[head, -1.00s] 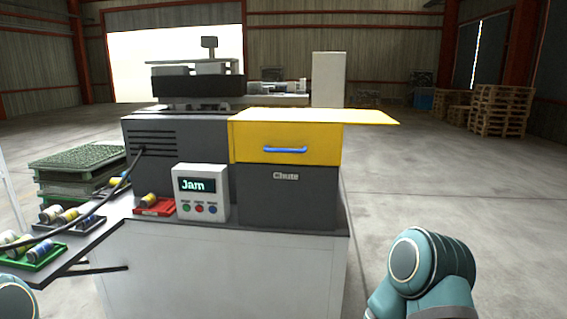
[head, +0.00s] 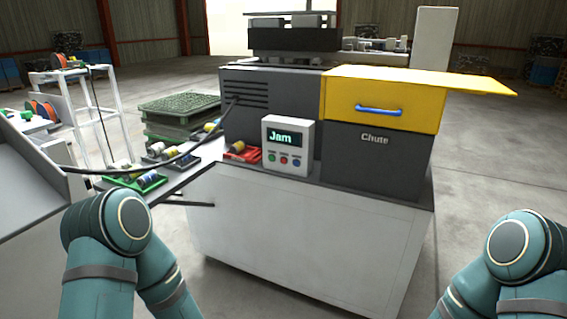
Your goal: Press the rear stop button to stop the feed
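A white control box (head: 288,146) stands on the front edge of the machine's cabinet. Its dark screen (head: 284,138) reads "Jam". Below the screen are three small buttons: green (head: 271,156), red (head: 284,160) and blue (head: 296,162). Their labels are too small to read. The rear of the machine is hidden, and I cannot see a rear stop button. My two teal arms enter at the lower left and lower right, in front of the cabinet. Neither gripper is in view.
The grey machine has a yellow chute cover (head: 382,98) with a blue handle (head: 379,110), its plate jutting right. A white rack (head: 94,110) stands left. Floor at right is clear.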

